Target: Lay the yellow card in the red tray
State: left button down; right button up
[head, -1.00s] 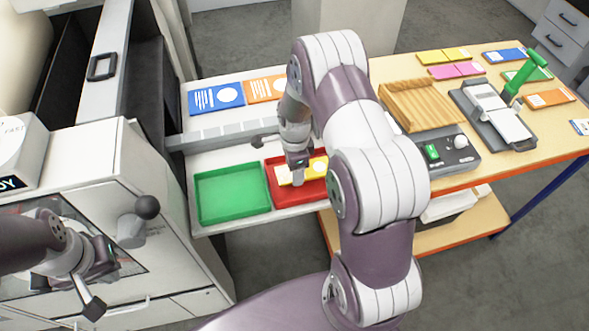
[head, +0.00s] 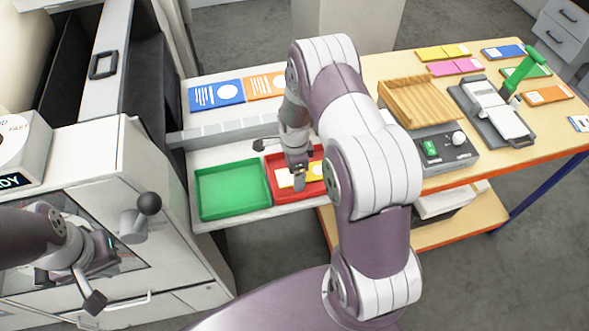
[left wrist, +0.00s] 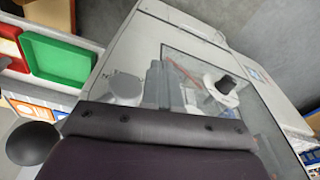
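The yellow card (head: 316,172) shows inside the outline of the red tray (head: 283,198), on the rack shelf. A part of it is hidden behind my right gripper (head: 299,182). Whether the card lies flat on the tray floor or is slightly above it is hard to tell. My right gripper points down over the tray, at the card; its finger gap is not clear. My left gripper (head: 108,252) is at the lower left, in front of the pale machine, away from the card. Its fingertips are not clear. The red tray also shows in the left wrist view (left wrist: 10,45).
A green tray (head: 234,190) stands left of the red tray and looks empty. Blue (head: 216,95) and orange (head: 266,87) cards lie behind. The wooden table on the right holds a wooden rack (head: 420,103), a grey device (head: 445,150), a green-handled press (head: 492,110) and several cards.

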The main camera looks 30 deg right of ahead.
notch_tip(320, 180, up, 12)
jog(key=b, duration=0.3)
jog(key=s+a+r+n, duration=0.1)
jog(key=s+a+n, duration=0.3)
jog(key=n, duration=0.6)
jog(key=s+a+r+n+t, duration=0.1)
jog(key=s+a+n, duration=0.3)
jog(key=s+n, duration=0.5)
jog(key=shift+s+r+n, duration=0.25)
jog(key=shift+r+n, duration=0.45)
jog(key=shift+n, duration=0.3)
jog(key=shift+s+a, duration=0.15)
jog(key=shift+s, duration=0.05)
jog(key=shift+w, duration=0.15)
